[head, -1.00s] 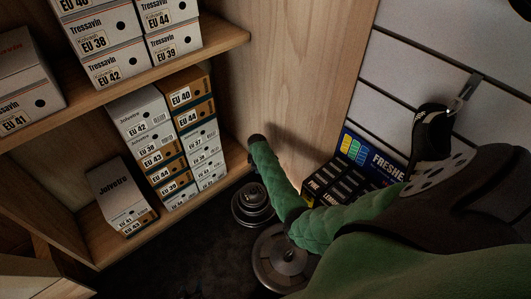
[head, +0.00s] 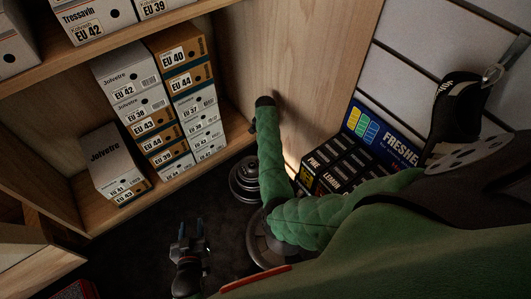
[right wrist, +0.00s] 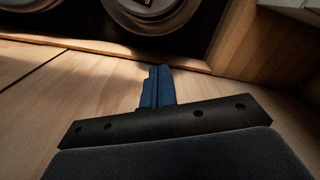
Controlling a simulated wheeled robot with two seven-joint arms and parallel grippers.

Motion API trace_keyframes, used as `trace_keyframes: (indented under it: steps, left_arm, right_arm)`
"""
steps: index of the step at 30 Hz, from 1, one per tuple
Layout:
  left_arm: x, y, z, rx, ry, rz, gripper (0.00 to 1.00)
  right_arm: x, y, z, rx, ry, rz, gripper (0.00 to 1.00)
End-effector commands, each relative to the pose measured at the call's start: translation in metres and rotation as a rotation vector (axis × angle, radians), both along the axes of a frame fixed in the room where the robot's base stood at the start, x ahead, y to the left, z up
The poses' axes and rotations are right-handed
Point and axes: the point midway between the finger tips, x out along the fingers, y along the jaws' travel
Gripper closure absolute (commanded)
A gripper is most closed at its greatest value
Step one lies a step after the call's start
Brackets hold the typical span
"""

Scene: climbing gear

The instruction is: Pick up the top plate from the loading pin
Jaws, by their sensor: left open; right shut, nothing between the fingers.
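A round dark plate (head: 262,256) lies on the dark floor, partly hidden by a green quilted sleeve shape; its pin is hidden now. A smaller stepped stack of dark round plates (head: 243,181) stands just behind it, beside the shelf end. I cannot tell which plate is topmost on a loading pin. My left gripper (head: 189,227) is open and empty, to the left of the large plate and apart from it. My right gripper (right wrist: 158,86) shows only in the right wrist view, with its blue fingers shut and nothing between them. No plate on a pin is clearly seen there.
The green sleeve (head: 272,160) with a black end rises over the plates. Shelves (head: 88,210) with shoe boxes (head: 120,175) stand left. A display of small boxes (head: 340,165) is right of the sleeve. Dark floor (head: 140,250) is clear around the left gripper.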

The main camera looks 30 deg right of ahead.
Motion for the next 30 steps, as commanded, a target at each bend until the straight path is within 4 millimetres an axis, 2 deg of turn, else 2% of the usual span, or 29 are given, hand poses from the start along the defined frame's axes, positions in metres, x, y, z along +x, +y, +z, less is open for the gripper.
trace_keyframes:
  steps: [5, 11, 30]
  left_arm:
    - [0.002, 0.0, 0.002, -0.005, -0.024, 0.002, 0.57]
    - [0.009, -0.001, 0.019, -0.016, -0.076, 0.007, 0.57]
    - [0.034, 0.0, 0.127, -0.09, -0.407, 0.033, 0.57]
  right_arm:
    - [-0.001, 0.001, -0.001, 0.0, 0.004, -0.084, 1.0]
    - [-0.002, 0.001, -0.008, 0.0, 0.004, -0.087, 1.0]
    - [-0.002, 0.002, -0.049, 0.0, 0.004, -0.085, 1.0]
